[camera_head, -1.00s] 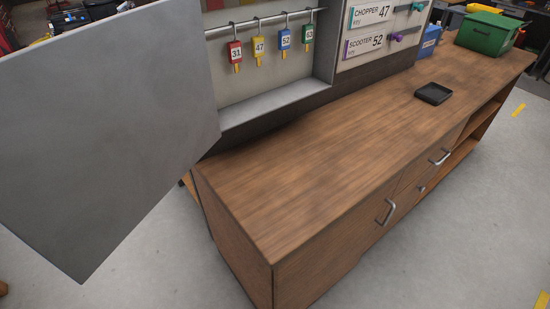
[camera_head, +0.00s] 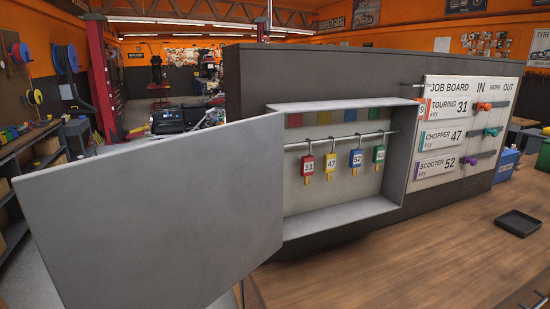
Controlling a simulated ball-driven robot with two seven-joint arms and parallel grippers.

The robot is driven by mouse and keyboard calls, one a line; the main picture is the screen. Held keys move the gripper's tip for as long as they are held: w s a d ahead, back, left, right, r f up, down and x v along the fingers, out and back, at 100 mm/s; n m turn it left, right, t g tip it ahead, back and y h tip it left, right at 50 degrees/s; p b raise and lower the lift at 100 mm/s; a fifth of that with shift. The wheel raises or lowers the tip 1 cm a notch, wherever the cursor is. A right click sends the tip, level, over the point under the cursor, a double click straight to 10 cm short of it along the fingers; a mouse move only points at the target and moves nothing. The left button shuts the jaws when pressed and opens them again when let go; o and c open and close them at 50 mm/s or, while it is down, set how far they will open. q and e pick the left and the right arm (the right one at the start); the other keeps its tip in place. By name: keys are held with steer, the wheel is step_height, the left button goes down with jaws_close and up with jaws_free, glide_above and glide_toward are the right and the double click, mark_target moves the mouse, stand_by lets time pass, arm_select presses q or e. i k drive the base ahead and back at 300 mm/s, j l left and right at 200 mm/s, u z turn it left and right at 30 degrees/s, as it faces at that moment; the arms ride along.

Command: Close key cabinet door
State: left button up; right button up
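The grey key cabinet (camera_head: 402,158) is mounted on the dark panel above the wooden counter. Its flat grey door (camera_head: 150,215) stands wide open, swung out to the left from the cabinet's left side and toward me. Inside, a metal rail (camera_head: 340,142) carries several hanging keys, with a red tag 31 (camera_head: 308,165), a yellow tag 47 (camera_head: 331,163), a blue tag 52 (camera_head: 356,158) and a green tag (camera_head: 379,155). Neither of my grippers shows in the view.
The wooden counter (camera_head: 420,265) runs below the cabinet, with a black tray (camera_head: 518,223) on it. A job board (camera_head: 465,120) with colored pegs is right of the cabinet. A blue bin (camera_head: 505,165) and green box (camera_head: 543,160) stand farther right. Shelves (camera_head: 30,165) line the far left.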

mark_target(176, 222)
steer(key=j+z, duration=0.2)
steer(key=z, duration=0.2)
steer(key=j+z, duration=0.2)
steer(key=z, duration=0.25)
steer(key=j+z, duration=0.2)
steer(key=z, duration=0.2)
steer(key=k+j+z, duration=0.1)
steer(key=j, duration=0.3)
steer(key=j+z, duration=0.1)
steer(key=j, duration=0.25)
steer(key=k+j+z, duration=0.1)
steer(key=j, duration=0.25)
steer(key=k+j+z, duration=0.1)
steer(key=j, duration=0.3)
steer(key=k+j+z, duration=0.1)
steer(key=j, duration=0.25)
steer(key=k+j, duration=0.1)
steer(key=j, duration=0.15)
steer(key=k+j, duration=0.1)
steer(key=j, duration=0.15)
